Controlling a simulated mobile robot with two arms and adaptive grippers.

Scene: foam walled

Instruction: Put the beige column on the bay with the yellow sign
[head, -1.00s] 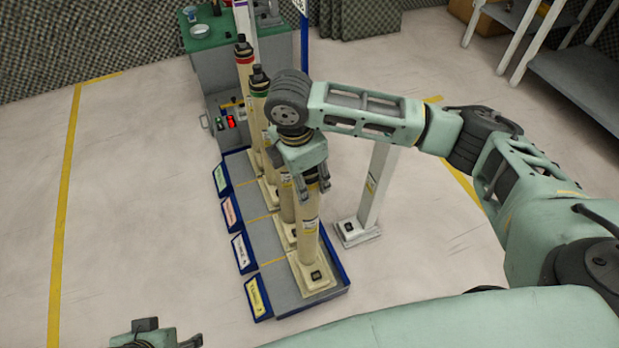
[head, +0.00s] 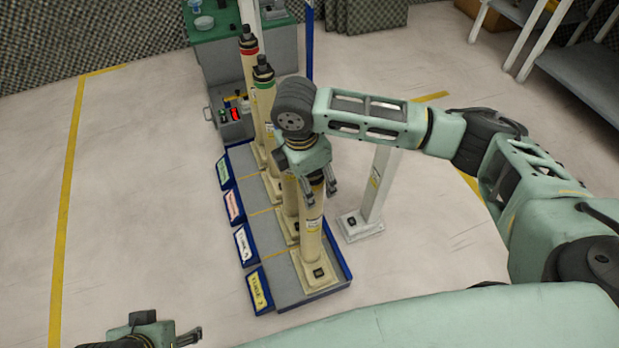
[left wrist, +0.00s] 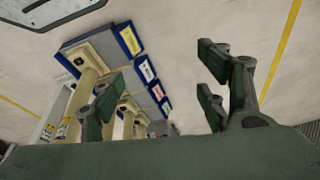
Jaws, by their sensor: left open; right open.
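A beige column (head: 311,240) stands upright, its square base on the nearest bay (head: 285,286) of the rack, beside the yellow sign (head: 259,290). My right gripper (head: 320,194) is open, its fingers around or just beside the column's upper part; I cannot tell if they touch it. The gripper and wrist hide the column's top. My left gripper (head: 165,338) is at the bottom left of the head view, away from the rack. In the left wrist view, it (left wrist: 155,85) is open and empty, with the yellow sign (left wrist: 129,41) and columns beyond it.
More beige columns, including a red-banded (head: 250,95) and a green-banded one (head: 264,110), stand in the farther bays. A white column (head: 377,185) stands on the floor right of the rack. A green-topped bench (head: 215,28) is behind. Floor left of the rack is clear.

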